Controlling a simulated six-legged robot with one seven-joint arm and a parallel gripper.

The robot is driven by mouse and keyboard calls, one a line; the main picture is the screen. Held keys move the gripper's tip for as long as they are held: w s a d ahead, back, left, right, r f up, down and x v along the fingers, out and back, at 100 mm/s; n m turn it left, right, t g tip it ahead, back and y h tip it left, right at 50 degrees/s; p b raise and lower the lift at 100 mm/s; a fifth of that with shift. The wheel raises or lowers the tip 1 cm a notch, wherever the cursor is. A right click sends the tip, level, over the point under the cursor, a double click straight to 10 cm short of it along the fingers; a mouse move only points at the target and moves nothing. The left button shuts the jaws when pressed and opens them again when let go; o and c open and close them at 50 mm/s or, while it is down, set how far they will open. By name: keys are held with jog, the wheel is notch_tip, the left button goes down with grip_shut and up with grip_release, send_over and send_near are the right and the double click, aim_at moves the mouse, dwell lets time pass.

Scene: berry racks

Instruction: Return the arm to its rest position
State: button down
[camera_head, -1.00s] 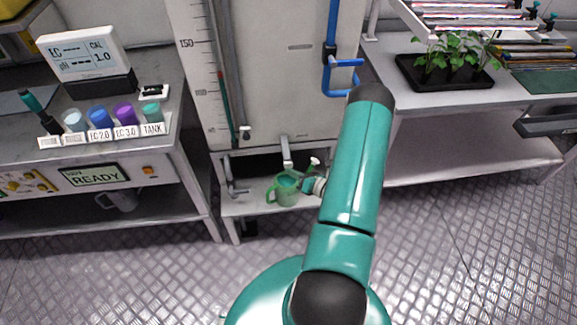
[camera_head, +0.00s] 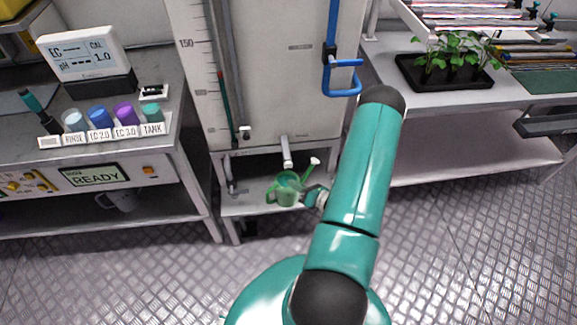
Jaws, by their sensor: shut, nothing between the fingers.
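My teal arm rises from the bottom centre of the view and bends over at its dark elbow, hiding part of the tank stand behind it. My gripper (camera_head: 309,193) is small and partly hidden by the arm. It is shut with nothing held, close to the right side of a green watering can (camera_head: 286,194). The can stands upright on the low shelf (camera_head: 240,208) under the tank's spout (camera_head: 287,153). I cannot tell whether the gripper touches the can.
The tall white tank (camera_head: 270,75) stands behind the can. At left is a bench (camera_head: 190,165) with a meter (camera_head: 84,55) and labelled cups. At right, a table (camera_head: 425,98) carries a black plant tray (camera_head: 450,85). The metal floor in front is clear.

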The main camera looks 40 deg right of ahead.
jog(key=shift+s+a, duration=0.2)
jog(key=shift+s, duration=0.05)
jog(key=shift+r, duration=0.1)
dwell(0.3)
jog(key=w+a+r+n+g+y, duration=0.2)
jog(key=a+r+n+g+y, duration=0.25)
jog(key=a+r+n, duration=0.65)
jog(key=w+a+r+n+g+y, duration=0.35)
jog(key=a+r+n+g, duration=0.3)
jog(key=r+n, duration=0.4)
jog(key=s+a+r+n+h, duration=0.4)
jog(key=s+r+n, duration=0.3)
jog(key=r+n, duration=0.3)
jog(key=s+a+r+n+h, duration=0.5)
jog(key=r+n, duration=0.4)
jog(key=r, duration=0.3)
jog(key=shift+s+r+n+t+h, duration=0.2)
jog(key=shift+s+n+t+h, duration=0.15)
jog(key=shift+s+h, duration=0.65)
jog(key=shift+w, duration=0.1)
